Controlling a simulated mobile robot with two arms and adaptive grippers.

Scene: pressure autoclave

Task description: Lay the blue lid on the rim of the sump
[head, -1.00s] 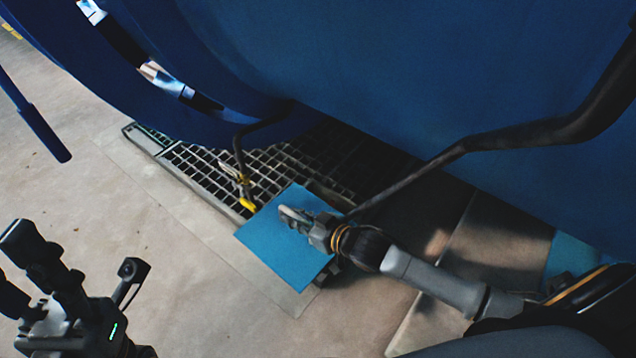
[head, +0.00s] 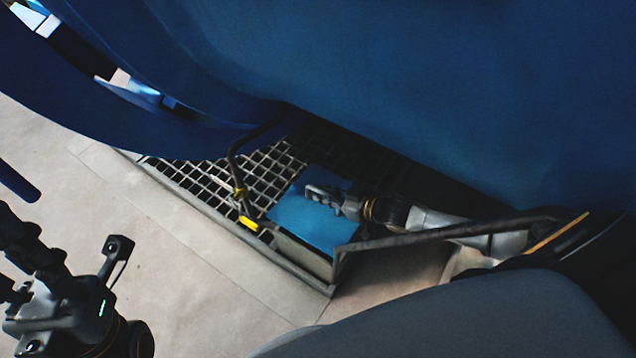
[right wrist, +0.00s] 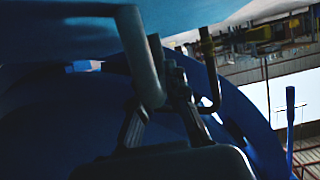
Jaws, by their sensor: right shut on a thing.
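The blue lid (head: 292,214) is a flat light blue plate in the head view, above the sump (head: 308,260), whose pale inner wall shows below the lid's near edge. I cannot tell whether the lid touches the rim. My right gripper (head: 316,191) is shut on the lid, over its top face. In the right wrist view the lid (right wrist: 215,14) spans the top, and a grey bar (right wrist: 143,60) stands by my fingers. My left gripper (head: 22,255) is at the lower left, away from the lid, partly cut off; its opening is unclear.
A metal grating (head: 210,178) lies left of the lid. A dark bent rod with yellow parts (head: 243,205) stands close to the lid's left corner. A large blue vessel (head: 420,90) overhangs. The floor (head: 190,270) at front left is clear.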

